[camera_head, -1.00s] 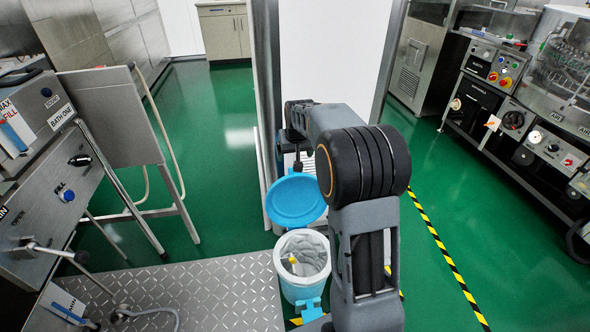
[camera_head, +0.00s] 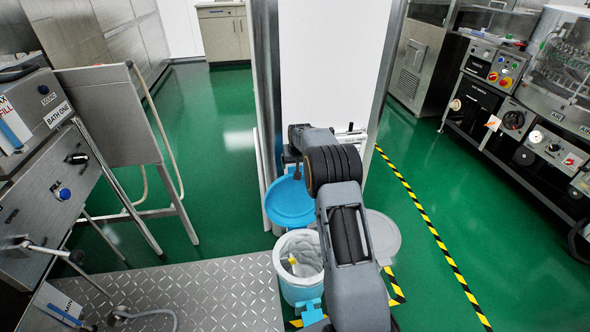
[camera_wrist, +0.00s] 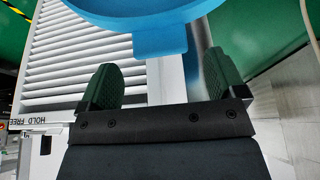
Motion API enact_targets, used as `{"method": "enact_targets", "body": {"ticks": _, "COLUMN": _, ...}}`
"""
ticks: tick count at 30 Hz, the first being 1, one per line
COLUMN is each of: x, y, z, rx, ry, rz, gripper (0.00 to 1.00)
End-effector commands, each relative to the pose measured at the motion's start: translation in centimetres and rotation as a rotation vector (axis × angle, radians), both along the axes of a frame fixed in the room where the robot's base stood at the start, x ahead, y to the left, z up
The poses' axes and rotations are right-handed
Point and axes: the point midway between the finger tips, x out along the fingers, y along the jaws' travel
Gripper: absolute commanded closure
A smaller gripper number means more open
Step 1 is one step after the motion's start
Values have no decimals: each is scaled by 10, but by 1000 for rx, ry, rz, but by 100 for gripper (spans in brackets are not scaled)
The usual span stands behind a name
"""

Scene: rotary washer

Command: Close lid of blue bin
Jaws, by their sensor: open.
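The blue bin (camera_head: 301,288) stands on the floor beside the metal plate, with a pale liner and something yellow inside. Its round blue lid (camera_head: 290,204) is raised open, behind the bin opening. In the wrist view the lid (camera_wrist: 150,14) fills the top, with a tab (camera_wrist: 166,42) hanging down from its rim. My gripper (camera_wrist: 162,88) is open in the wrist view, its two dark green fingers apart and empty. The lid's tab is just beyond and above the gap between the fingertips. In the head view my gripper is hidden behind my arm.
A white louvred unit (camera_wrist: 88,55) is close behind the fingers in the wrist view. A grey round lid (camera_head: 382,236) shows right of my arm. A steel bath unit (camera_head: 40,170) stands left and machines (camera_head: 520,120) right. Green floor is clear between the yellow-black tape and the machines.

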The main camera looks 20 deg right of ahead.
Motion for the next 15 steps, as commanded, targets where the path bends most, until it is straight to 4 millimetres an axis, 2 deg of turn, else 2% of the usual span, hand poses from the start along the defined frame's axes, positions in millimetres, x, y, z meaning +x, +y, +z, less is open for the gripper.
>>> {"method": "enact_targets", "body": {"ticks": 1, "x": 3, "y": 0, "z": -9, "rx": 0, "ry": 1, "rz": 0, "gripper": 11}}
{"method": "enact_targets", "body": {"ticks": 6, "x": 10, "y": -2, "z": -27, "rx": 0, "ry": 1, "rz": 0, "gripper": 11}}
{"method": "enact_targets", "body": {"ticks": 15, "x": 15, "y": -3, "z": -37, "rx": 0, "ry": 0, "rz": 0, "gripper": 11}}
